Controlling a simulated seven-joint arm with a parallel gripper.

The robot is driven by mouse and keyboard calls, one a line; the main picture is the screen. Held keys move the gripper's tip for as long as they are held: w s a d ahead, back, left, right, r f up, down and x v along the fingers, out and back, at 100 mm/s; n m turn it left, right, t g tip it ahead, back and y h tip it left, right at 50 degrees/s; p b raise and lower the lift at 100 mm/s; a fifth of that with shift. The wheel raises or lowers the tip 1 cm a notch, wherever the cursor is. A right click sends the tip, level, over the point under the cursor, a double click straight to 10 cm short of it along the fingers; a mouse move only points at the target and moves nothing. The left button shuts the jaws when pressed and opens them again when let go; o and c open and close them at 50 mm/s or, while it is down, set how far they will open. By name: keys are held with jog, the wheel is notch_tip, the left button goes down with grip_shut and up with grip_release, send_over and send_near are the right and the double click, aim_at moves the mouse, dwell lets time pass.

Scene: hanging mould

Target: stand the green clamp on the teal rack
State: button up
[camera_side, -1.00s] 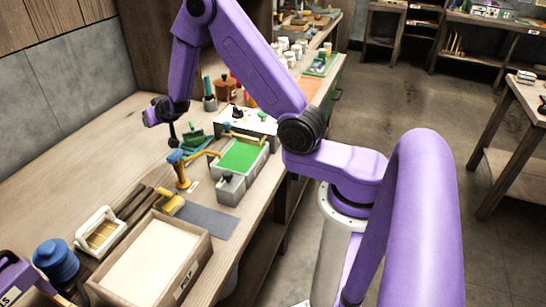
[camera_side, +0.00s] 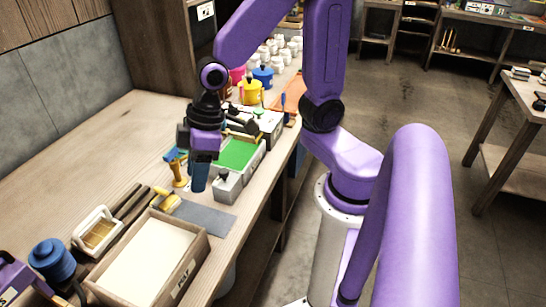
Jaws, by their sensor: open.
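My gripper (camera_side: 200,178) is above the bench, just left of the grey box with a green top, with its blue finger pointing down; it is open. I cannot make out the gap between the fingers from this side. The green clamp and the teal rack cannot be made out now; my gripper and wrist cover the place where green pieces showed earlier. Whether the clamp stands on the rack cannot be seen.
The grey box with a green top (camera_side: 238,154) is close on the right. A yellow-handled tool (camera_side: 179,174) stands at left. A wooden box (camera_side: 150,262), a white-framed piece (camera_side: 97,232) and a blue round piece (camera_side: 52,258) are nearer. The bench's left part is clear.

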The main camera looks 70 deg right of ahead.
jog(key=s+d+r+n+g+h, duration=0.1)
jog(key=s+d+n, duration=0.1)
jog(key=s, duration=0.4)
jog(key=s+d+n+h, duration=0.1)
jog(key=s+d+n, duration=0.1)
jog(key=s+d, duration=0.3)
jog(key=shift+s+r+g+h, duration=0.3)
jog(key=shift+s+r+g, duration=0.1)
jog(key=shift+s, duration=0.8)
